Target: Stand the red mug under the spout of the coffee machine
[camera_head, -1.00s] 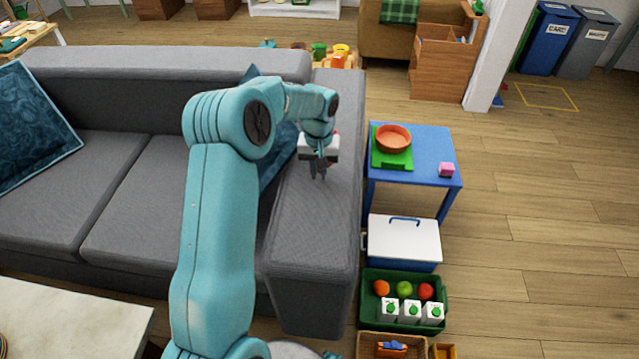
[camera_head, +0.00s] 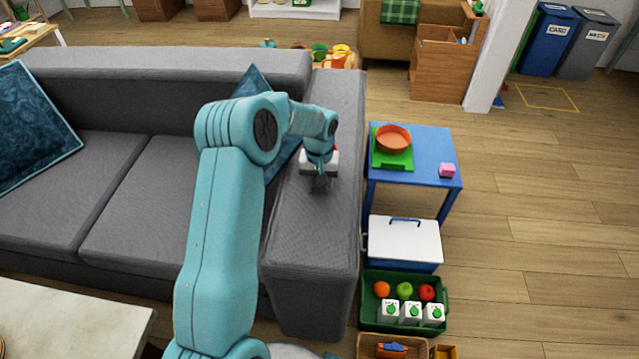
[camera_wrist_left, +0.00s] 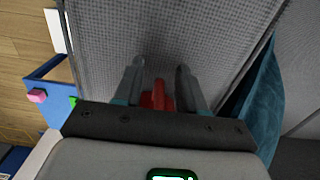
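My left gripper (camera_head: 320,186) hangs over the grey sofa armrest, pointing down. In the left wrist view its two fingers (camera_wrist_left: 160,72) are apart, with grey fabric showing between their tips. A small red shape (camera_wrist_left: 157,97) shows between the finger bases, and a bit of red shows beside the gripper in the head view. I cannot tell whether this is part of the red mug or of my gripper. No clear whole mug is in view. The coffee machine is not in view. My right gripper is not in view.
The sofa armrest (camera_head: 312,255) is bare in front of the gripper. To its right stand a blue table (camera_head: 432,150) with an orange bowl (camera_head: 393,138) and pink block (camera_head: 447,170), a white-lidded box (camera_head: 404,240) and a green crate (camera_head: 365,315). Open floor lies further right.

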